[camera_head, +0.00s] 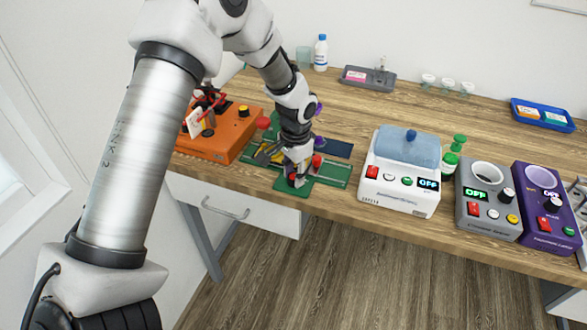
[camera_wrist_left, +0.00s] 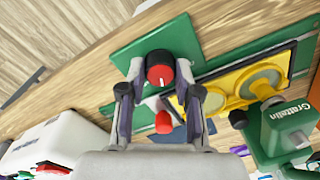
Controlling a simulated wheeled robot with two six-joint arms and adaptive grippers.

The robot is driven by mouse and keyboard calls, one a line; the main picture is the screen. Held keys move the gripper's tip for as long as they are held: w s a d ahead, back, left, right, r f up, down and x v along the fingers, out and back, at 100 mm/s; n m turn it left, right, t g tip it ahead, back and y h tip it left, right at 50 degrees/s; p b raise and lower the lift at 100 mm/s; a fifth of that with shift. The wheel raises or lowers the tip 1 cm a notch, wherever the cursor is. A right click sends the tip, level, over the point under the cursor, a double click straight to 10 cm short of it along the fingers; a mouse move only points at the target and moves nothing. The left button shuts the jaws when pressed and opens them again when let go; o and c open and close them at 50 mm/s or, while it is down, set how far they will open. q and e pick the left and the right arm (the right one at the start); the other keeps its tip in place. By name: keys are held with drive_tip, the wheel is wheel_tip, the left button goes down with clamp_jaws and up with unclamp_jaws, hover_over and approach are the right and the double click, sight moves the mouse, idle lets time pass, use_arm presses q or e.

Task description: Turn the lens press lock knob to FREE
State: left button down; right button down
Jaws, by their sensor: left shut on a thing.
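The lock knob (camera_wrist_left: 160,75) is red with a white pointer line and a dark base, on a green plate (camera_wrist_left: 150,45) of the lens press (camera_wrist_left: 285,130). The green press has round yellow parts (camera_wrist_left: 262,80) and a red-tipped part (camera_wrist_left: 163,122) seen between my fingers. My left gripper (camera_wrist_left: 160,70) is shut on the knob, one finger on each side. In the head view my left gripper (camera_head: 296,172) reaches down to the press's front plate (camera_head: 292,188) and hides most of the knob. I cannot read any FREE mark. My right gripper is not in view.
An orange device (camera_head: 215,145) stands left of the press. A white device with a blue top (camera_head: 400,175) stands to its right, then grey (camera_head: 487,208) and purple (camera_head: 545,215) devices. Cups, a bottle (camera_head: 320,53) and trays stand at the back. The table's front edge is close.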

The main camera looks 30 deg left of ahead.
use_arm(q)
drive_tip(key=n+p, duration=0.2)
drive_tip(key=n, duration=0.4)
drive_tip(key=n+p, duration=0.1)
drive_tip(key=n, duration=0.3)
drive_tip(key=shift+p, duration=0.3)
drive_tip(key=shift+n+p, duration=0.45)
drive_tip(key=shift+n, duration=0.95)
drive_tip(key=shift+f, duration=0.1)
drive_tip(key=c, duration=1.1)
unclamp_jaws()
drive_tip(key=shift+w+a+g, duration=0.1)
drive_tip(key=shift+w+g, duration=0.05)
drive_tip(key=shift+g, duration=0.15)
